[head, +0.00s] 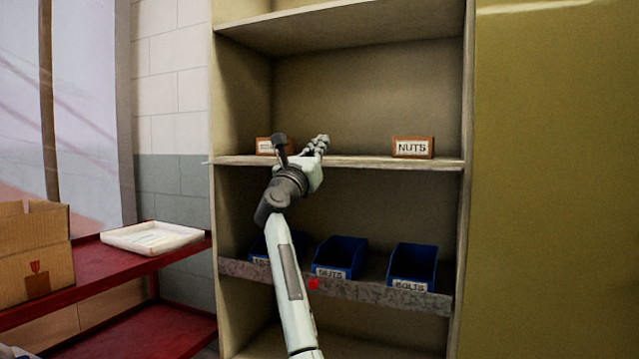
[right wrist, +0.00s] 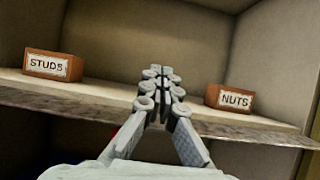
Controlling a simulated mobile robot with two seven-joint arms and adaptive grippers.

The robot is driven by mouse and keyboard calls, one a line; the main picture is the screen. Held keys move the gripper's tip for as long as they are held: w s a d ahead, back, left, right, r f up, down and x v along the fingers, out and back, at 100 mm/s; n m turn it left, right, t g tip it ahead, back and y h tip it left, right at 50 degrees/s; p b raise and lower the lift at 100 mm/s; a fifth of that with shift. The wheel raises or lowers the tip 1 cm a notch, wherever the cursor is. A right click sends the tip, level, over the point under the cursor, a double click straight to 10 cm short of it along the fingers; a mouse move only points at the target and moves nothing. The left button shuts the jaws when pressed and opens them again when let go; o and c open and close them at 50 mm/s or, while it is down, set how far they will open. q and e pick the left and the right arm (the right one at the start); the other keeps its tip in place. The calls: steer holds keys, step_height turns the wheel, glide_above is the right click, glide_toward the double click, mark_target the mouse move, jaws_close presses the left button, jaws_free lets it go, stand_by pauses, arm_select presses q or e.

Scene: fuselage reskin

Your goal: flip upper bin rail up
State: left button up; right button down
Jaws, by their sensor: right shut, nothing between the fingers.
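The upper bin rail (head: 366,162) shows as a thin strip along the front edge of the upper shelf. It does not stand up in front of the boxes there. In the right wrist view the rail (right wrist: 60,100) runs across behind my fingers as a mottled grey-brown strip. My right gripper (head: 321,143) is shut and empty at this shelf's front edge, between the two boxes. In the right wrist view the gripper's fingertips (right wrist: 160,85) overlap the shelf; I cannot tell whether they touch it. My left gripper is not in view.
On the upper shelf stand a STUDS box (right wrist: 53,65) and a NUTS box (head: 413,147). Below, a grey lower rail (head: 380,293) stands before several blue bins (head: 414,263). A red cart (head: 100,262) with a white tray (head: 152,238) is at left.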

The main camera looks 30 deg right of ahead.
steer(key=shift+s+a+f, duration=0.1)
steer(key=shift+f, duration=0.05)
stand_by(0.8)
steer(key=v, duration=1.1)
steer(key=shift+s+a, duration=0.2)
steer(key=shift+s, duration=0.05)
steer(key=shift+f, duration=0.2)
